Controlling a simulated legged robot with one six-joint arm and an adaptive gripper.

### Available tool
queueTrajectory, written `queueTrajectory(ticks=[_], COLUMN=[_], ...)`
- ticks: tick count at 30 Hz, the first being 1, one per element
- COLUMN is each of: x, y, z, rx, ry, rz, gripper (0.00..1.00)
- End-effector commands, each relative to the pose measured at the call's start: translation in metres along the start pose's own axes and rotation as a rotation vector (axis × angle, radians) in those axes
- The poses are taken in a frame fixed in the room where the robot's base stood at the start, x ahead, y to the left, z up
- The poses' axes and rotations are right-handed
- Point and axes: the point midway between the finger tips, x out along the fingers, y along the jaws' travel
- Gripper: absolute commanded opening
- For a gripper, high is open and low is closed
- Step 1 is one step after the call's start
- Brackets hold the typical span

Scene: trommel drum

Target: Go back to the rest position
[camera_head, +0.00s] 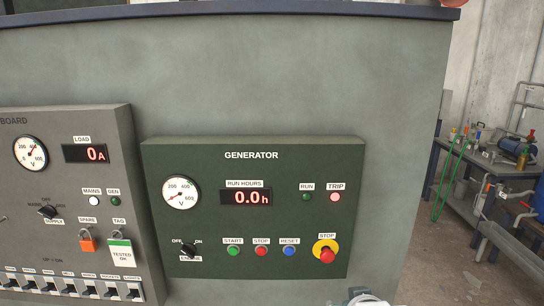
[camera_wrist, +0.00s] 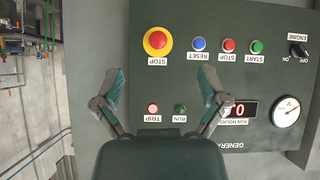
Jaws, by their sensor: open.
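My gripper (camera_wrist: 160,95) shows in the wrist view with its two fingers spread wide and nothing between them. It is in front of the green generator panel (camera_wrist: 270,75), which appears upside down there. The red mushroom stop button (camera_wrist: 158,40) on its yellow plate is beyond the fingertips, apart from them. In the head view the generator panel (camera_head: 255,275) is upright, with the stop button (camera_head: 327,255) at its lower right. Only a small pale part of my arm shows at the bottom edge of the head view. The trip lamp (camera_head: 335,197) is lit pinkish; the run lamp (camera_head: 306,197) is dark green.
A grey switchboard (camera_head: 85,225) with a row of breakers stands left of the generator panel. Both are on a large grey wall (camera_head: 270,90). At the right is a workbench (camera_head: 470,175) with a blue machine and green hose; floor shows in front of it.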

Motion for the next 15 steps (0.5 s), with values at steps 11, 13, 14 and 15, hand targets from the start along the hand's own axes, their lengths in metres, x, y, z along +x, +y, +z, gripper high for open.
queueTrajectory(ticks=[11, 13, 14, 15], x=[-0.110, -0.125, -0.130, -0.135], y=[-0.004, -0.004, -0.005, -0.005], z=[0.049, 0.057, 0.060, 0.063], rx=[0.067, 0.075, 0.078, 0.081], ry=[-0.317, -0.360, -0.374, -0.390], rz=[-0.015, -0.015, -0.016, -0.016], gripper=[0.93, 0.93, 0.93, 0.93])
